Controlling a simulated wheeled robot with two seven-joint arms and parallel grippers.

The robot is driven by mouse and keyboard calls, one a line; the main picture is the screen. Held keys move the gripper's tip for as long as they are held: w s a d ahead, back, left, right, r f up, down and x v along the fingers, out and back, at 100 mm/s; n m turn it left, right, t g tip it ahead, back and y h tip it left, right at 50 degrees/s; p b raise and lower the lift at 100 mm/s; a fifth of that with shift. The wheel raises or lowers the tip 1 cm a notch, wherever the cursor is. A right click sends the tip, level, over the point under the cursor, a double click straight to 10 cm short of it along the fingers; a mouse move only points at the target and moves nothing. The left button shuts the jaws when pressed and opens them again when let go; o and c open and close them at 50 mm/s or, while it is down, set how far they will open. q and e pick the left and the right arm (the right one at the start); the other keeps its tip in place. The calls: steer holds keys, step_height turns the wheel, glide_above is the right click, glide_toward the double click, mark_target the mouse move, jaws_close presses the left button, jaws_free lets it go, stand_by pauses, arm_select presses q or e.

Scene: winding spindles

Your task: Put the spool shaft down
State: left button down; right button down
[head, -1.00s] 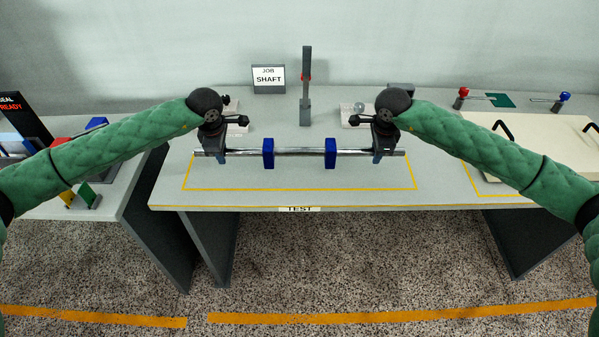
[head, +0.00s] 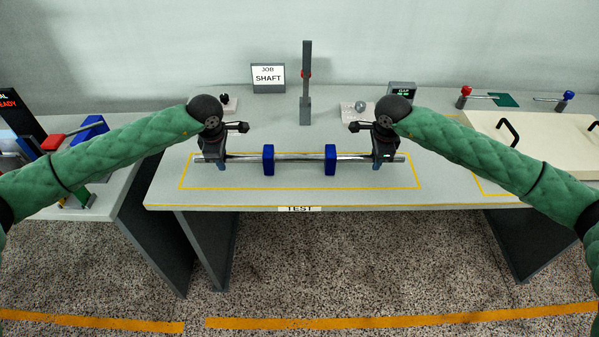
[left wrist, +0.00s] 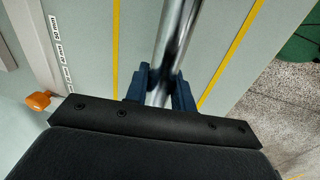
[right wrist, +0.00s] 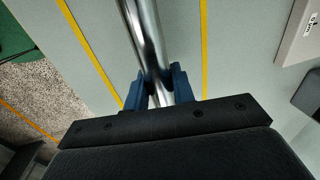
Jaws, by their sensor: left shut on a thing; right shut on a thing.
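The spool shaft (head: 300,157) is a chrome bar with two blue blocks (head: 268,160) on its middle part. It lies level, left to right, over the yellow-outlined area marked TEST on the table. My left gripper (head: 221,162) is shut on the shaft near its left end. The shaft also shows between blue fingers in the left wrist view (left wrist: 176,40). My right gripper (head: 378,162) is shut on the shaft near its right end, and the right wrist view shows the bar (right wrist: 146,40) between its fingers. I cannot tell whether the blue blocks touch the table.
A grey upright post (head: 306,85) and a JOB SHAFT sign (head: 268,78) stand behind the shaft. A cream board with black handles (head: 507,130) lies to the right. A side table (head: 90,207) with coloured parts stands to the left. The outlined area around the shaft is clear.

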arm_select(q)
steer(key=shift+f, duration=0.3)
arm_select(e)
steer(key=shift+f, duration=0.3)
arm_select(q)
steer(key=c, duration=1.2)
jaws_free()
steer(key=shift+r, duration=0.1)
arm_select(e)
steer(key=c, duration=1.2)
jaws_free()
steer(key=shift+r, duration=0.1)
arm_select(q)
steer(key=shift+o, duration=0.2)
arm_select(e)
steer(key=shift+o, duration=0.2)
arm_select(q)
step_height(320, 180, up, 12)
steer(key=s, duration=0.2)
arm_select(e)
step_height(320, 180, up, 12)
steer(key=s, duration=0.2)
steer(key=shift+f, duration=0.2)
